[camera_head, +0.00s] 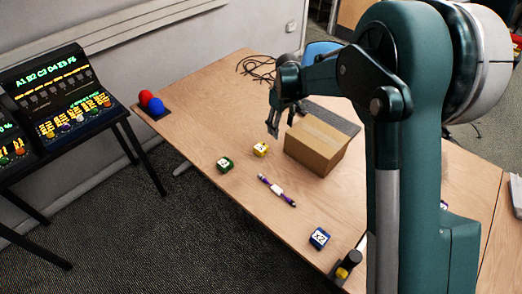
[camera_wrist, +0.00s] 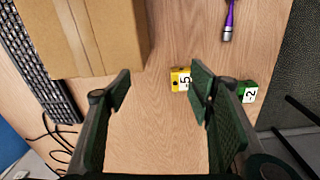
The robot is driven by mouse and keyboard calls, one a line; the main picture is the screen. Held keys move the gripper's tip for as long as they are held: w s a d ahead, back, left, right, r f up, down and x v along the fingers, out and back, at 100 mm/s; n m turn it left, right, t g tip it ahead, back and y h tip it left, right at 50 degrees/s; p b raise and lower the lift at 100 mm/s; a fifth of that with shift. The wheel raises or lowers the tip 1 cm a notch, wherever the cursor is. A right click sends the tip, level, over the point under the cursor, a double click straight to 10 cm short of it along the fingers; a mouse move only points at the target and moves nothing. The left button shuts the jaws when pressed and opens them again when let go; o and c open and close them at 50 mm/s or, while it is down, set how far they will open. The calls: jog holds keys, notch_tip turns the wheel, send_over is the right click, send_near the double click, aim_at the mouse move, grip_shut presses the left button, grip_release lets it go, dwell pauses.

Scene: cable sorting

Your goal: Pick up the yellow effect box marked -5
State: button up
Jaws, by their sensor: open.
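The small yellow effect box (camera_head: 261,149) lies on the table, just left of the cardboard box. In the wrist view the yellow box (camera_wrist: 180,80) shows the marking -5, and the right finger covers part of its edge. My gripper (camera_head: 273,129) is above the table, over and slightly right of the yellow box in the head view. In the wrist view my gripper (camera_wrist: 160,95) is open with nothing between its fingers. The yellow box lies beyond the fingertips, nearer the right finger.
A cardboard box (camera_head: 317,146) stands close to the yellow box. A green box (camera_head: 225,164) marked -2 in the wrist view, a purple cable (camera_head: 277,191) and a blue box (camera_head: 319,238) lie nearby. Black cables (camera_head: 257,68) lie at the back.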

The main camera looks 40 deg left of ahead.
jog(key=n, duration=0.2)
send_over(261, 147)
notch_tip(261, 147, down, 8)
jog(key=shift+r, duration=0.15)
jog(key=shift+f, duration=1.3)
jog(key=shift+w+a+f+b, duration=0.1)
jog(key=shift+f+b, duration=0.35)
jog(key=shift+f, duration=2.15)
jog(key=c, duration=1)
